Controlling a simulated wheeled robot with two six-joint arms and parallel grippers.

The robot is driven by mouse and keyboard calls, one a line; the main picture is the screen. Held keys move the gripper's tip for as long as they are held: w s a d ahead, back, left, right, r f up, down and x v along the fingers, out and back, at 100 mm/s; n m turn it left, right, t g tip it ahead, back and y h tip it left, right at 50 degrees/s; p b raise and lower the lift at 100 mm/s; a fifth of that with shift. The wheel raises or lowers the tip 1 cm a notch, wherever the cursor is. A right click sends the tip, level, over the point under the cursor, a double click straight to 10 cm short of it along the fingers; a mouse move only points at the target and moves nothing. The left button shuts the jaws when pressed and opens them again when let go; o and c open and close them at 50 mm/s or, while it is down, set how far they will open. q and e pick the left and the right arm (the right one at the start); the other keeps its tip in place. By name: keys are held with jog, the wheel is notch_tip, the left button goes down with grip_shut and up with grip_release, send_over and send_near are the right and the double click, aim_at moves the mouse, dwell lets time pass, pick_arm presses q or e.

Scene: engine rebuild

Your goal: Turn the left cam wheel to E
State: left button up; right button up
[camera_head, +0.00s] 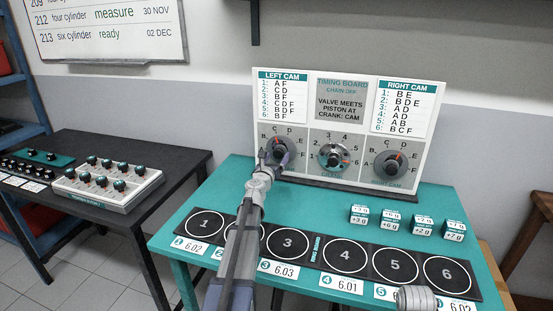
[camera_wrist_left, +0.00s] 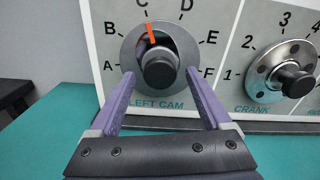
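The left cam wheel (camera_head: 280,148) is a grey disc with a black knob on the timing board, ringed by letters A to F. My left gripper (camera_head: 273,160) is in front of the wheel. In the left wrist view its purple fingers (camera_wrist_left: 160,74) are spread on either side of the black knob (camera_wrist_left: 160,68), with gaps showing. The gripper hides part of the wheel's lower side in the head view.
The crank wheel (camera_head: 333,156) and right cam wheel (camera_head: 390,164) sit to the right on the same board.

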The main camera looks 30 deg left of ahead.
pick_arm(q)
grip_shut()
dwell(0.5)
jog(key=shift+m, duration=0.4)
jog(key=m, duration=0.2)
jog(key=shift+m, duration=0.4)
jog(key=m, duration=0.4)
jog(key=shift+a+m, duration=0.1)
jog(key=shift+m, duration=0.2)
jog(key=m, duration=0.4)
jog(key=shift+m, duration=2)
